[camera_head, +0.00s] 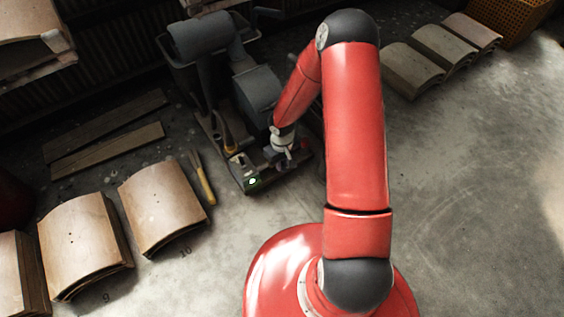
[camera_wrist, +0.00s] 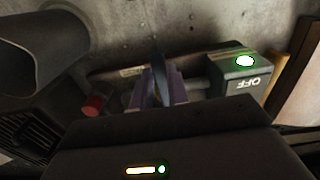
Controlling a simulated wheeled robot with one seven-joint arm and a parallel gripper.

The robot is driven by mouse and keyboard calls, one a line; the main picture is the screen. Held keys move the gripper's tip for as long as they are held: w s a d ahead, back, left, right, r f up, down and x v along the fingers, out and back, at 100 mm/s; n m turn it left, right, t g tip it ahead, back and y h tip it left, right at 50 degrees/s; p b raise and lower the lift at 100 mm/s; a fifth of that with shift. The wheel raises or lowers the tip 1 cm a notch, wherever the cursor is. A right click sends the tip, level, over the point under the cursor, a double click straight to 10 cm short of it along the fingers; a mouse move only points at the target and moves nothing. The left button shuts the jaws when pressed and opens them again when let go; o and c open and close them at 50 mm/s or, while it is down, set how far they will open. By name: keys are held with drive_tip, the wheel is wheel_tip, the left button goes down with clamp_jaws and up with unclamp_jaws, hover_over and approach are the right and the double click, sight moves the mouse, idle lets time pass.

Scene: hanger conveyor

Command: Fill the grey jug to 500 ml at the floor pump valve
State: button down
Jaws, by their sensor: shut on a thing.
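The floor pump (camera_head: 257,88) is a dark grey machine with pipes on a low base at the upper middle of the head view. My gripper (camera_head: 277,157) is low over the near end of its base. In the wrist view my gripper (camera_wrist: 167,88) is shut on a thin dark upright lever (camera_wrist: 158,66), apparently the valve handle. A wide grey pipe or spout (camera_wrist: 42,50) is at upper left. I cannot make out the grey jug for certain.
A red knob (camera_wrist: 94,104) is left of the jaws. A wooden-handled tool (camera_head: 204,180) lies beside the pump. Curved tan panels (camera_head: 163,205) stand at the left, and more lie at the upper right (camera_head: 412,70). The concrete floor at the right is clear.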

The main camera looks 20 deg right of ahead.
drive_tip(key=d+n+p, duration=0.1)
drive_tip(key=n, duration=0.1)
drive_tip(key=w+d+n, duration=0.1)
drive_tip(key=n, duration=0.1)
drive_tip(key=shift+p, duration=0.4)
drive_tip(key=c, duration=1.4)
unclamp_jaws()
drive_tip(key=shift+o, duration=0.2)
wheel_tip(320, 180, up, 8)
drive_tip(key=p, duration=0.1)
drive_tip(key=shift+p, duration=0.35)
drive_tip(key=shift+f, duration=0.1)
